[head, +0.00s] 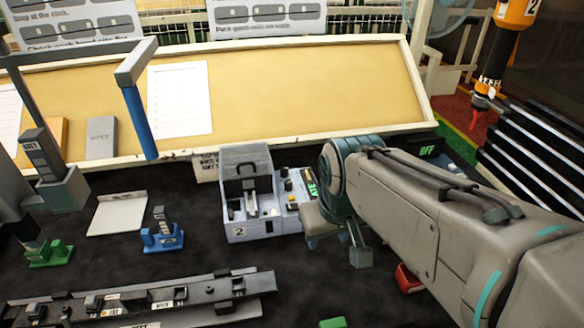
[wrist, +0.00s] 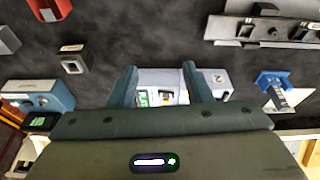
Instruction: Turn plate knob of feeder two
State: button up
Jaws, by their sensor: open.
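Feeder two (head: 255,228) is a grey box marked with a 2, standing mid-table in the head view. On its right side is a small panel with black and yellow controls (head: 290,186) and a green display (head: 310,183); I cannot tell which control is the plate knob. My gripper (head: 323,240) is just right of the feeder and partly covers that side. In the wrist view my gripper (wrist: 157,78) is open and empty, with its fingers apart in front of feeder two (wrist: 213,76). The panel shows partly between the fingers; contact cannot be told.
A blue clip stand (head: 162,240) and a long dark rail (head: 190,293) lie to the left and front. Another unit with an OFF display (head: 427,150) is behind my arm. A tan board (head: 310,90) rises behind.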

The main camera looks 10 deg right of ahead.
jog(key=w+r+n+g, duration=0.1)
jog(key=w+r+n, duration=0.35)
jog(key=w, duration=0.75)
jog(key=n+g+p, duration=0.2)
jog(key=n+p, duration=0.1)
jog(key=n, duration=0.5)
send_over(284, 169)
notch_tip(284, 169, down, 4)
jog(key=shift+m, duration=0.25)
notch_tip(284, 169, down, 13)
jog(key=shift+w+f+p, duration=0.1)
jog(key=shift+p, duration=0.55)
grip_shut()
